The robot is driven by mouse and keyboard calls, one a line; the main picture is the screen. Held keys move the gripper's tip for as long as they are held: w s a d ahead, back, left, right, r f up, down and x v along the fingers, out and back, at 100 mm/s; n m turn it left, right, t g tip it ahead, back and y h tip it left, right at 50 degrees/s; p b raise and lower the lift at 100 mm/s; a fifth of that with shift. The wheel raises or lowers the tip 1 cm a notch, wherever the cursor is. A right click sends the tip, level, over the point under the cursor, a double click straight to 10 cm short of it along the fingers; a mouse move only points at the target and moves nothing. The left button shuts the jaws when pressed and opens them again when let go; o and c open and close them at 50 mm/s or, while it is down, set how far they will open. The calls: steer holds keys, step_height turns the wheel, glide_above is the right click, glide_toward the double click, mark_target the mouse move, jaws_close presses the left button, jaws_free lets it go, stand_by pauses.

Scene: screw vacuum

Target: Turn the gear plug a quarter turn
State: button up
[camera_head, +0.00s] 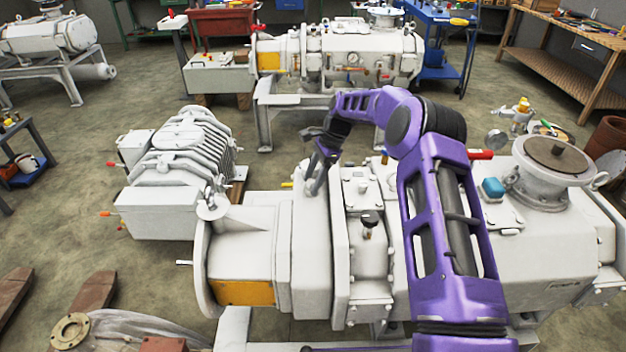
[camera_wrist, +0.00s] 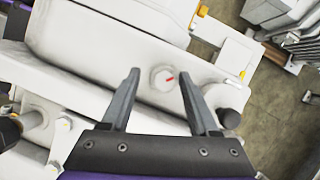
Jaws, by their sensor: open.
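My gripper (camera_wrist: 158,75) is open, with its two dark fingers spread and nothing between them that I can see it holding. In the head view my gripper (camera_head: 318,176) points down over the left part of the white vacuum pump (camera_head: 245,245). The plug is not distinguishable there.
A dark knob (camera_wrist: 229,118) is right of the right finger in the wrist view. A black-topped fitting (camera_head: 369,220) stands on the pump. A ribbed white unit (camera_head: 180,160) sits to the left. Another pump (camera_head: 340,60) stands behind. Open concrete floor lies between them.

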steer(key=shift+w, duration=0.1)
steer(key=shift+d+r, duration=0.15)
steer(key=shift+r, duration=0.1)
steer(key=v, duration=1.7)
steer(key=shift+a, duration=0.2)
